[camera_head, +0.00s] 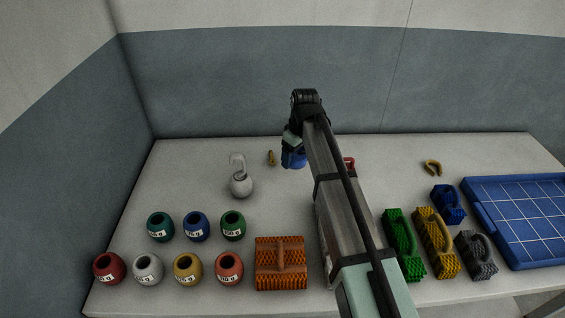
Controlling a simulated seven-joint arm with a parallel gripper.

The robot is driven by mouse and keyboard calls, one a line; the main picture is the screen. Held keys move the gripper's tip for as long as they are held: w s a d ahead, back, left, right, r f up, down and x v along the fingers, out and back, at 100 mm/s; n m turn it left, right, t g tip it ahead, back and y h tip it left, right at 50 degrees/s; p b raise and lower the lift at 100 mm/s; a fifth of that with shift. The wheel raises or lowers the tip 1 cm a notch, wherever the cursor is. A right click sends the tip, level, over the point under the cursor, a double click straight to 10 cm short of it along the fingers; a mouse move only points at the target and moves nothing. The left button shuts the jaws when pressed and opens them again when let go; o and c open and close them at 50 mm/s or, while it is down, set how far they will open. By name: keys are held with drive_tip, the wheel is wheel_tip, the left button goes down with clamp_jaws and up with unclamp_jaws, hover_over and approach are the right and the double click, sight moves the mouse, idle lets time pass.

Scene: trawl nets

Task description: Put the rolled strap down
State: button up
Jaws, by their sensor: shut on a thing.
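My gripper (293,144) is at the back middle of the table, seen from behind and small. A dark blue thing, which I take to be the rolled strap (293,159), shows just below it. The gripper is shut on it. The fingertips and the strap's upper part are largely hidden by the wrist. I cannot tell whether the strap touches the table.
Left of it are a small tan piece (271,158) and a grey hooked weight (240,182). Several labelled round pots (188,268) stand front left. A red thing (349,163) is partly behind my arm. Ribbed blocks (436,242) and a blue gridded tray (478,226) are right.

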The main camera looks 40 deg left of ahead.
drive_tip(key=s+a+m, duration=0.1)
drive_tip(key=s+a, duration=0.1)
drive_tip(key=a, duration=0.9)
drive_tip(key=m, duration=0.2)
hover_over(237, 161)
drive_tip(key=shift+w+a+f, duration=0.1)
drive_tip(key=shift+f, duration=4.55)
drive_tip(key=o, duration=1.1)
drive_tip(key=shift+f, duration=0.1)
drive_tip(key=shift+c, duration=0.2)
wheel_tip(237, 161, up, 12)
drive_tip(key=d, duration=0.1)
drive_tip(key=shift+s+d, duration=0.2)
drive_tip(key=shift+d, duration=0.05)
